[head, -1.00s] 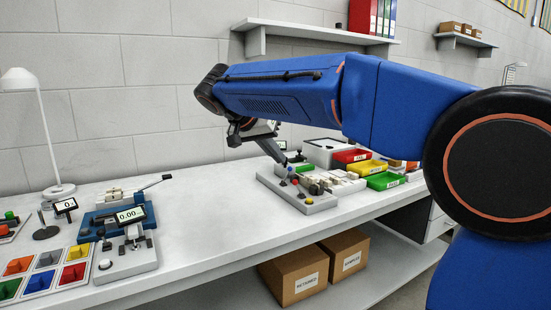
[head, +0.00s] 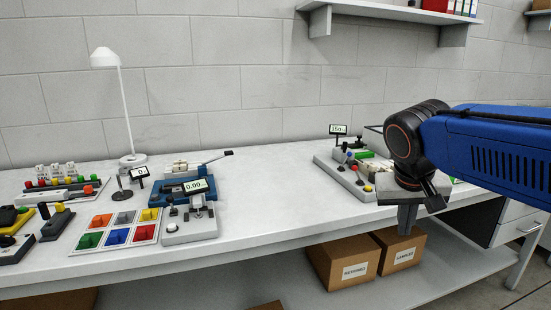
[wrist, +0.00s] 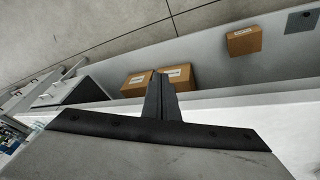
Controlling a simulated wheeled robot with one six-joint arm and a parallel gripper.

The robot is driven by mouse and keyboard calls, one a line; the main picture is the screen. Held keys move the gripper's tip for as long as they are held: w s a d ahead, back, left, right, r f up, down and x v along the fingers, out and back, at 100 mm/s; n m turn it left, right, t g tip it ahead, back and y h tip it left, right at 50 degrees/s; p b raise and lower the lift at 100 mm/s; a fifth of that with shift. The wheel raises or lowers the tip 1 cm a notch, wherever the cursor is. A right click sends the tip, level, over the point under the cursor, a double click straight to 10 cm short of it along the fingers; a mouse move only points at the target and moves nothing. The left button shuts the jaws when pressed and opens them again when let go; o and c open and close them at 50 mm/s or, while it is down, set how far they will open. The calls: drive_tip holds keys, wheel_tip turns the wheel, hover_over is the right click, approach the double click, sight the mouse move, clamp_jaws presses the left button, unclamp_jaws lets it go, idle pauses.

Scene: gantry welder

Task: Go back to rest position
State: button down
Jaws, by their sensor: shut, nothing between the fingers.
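My gripper (head: 406,222) hangs from the end of my blue arm at the right of the head view, in front of the workbench's front edge. Its fingers are together and empty. In the wrist view the shut fingers (wrist: 160,92) stick out over the lower shelf and boxes, touching nothing. The grey welder fixture (head: 350,172) with coloured knobs stands on the bench behind and left of the gripper, partly hidden by my arm.
The white bench (head: 270,200) is clear in the middle. A gauge unit (head: 190,225), blue device (head: 185,190), coloured tray (head: 118,226) and lamp (head: 124,110) stand left. Cardboard boxes (head: 345,262) sit on the lower shelf. A wall shelf (head: 390,12) hangs above.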

drive_tip(key=s+f+n+t+y, duration=0.1)
drive_tip(key=s+f+n+y, duration=0.1)
drive_tip(key=s+f, duration=1.1)
drive_tip(key=shift+s+f+y, duration=0.15)
drive_tip(key=shift+s+y, duration=0.2)
drive_tip(key=shift+y, duration=0.05)
drive_tip(key=shift+d, duration=0.1)
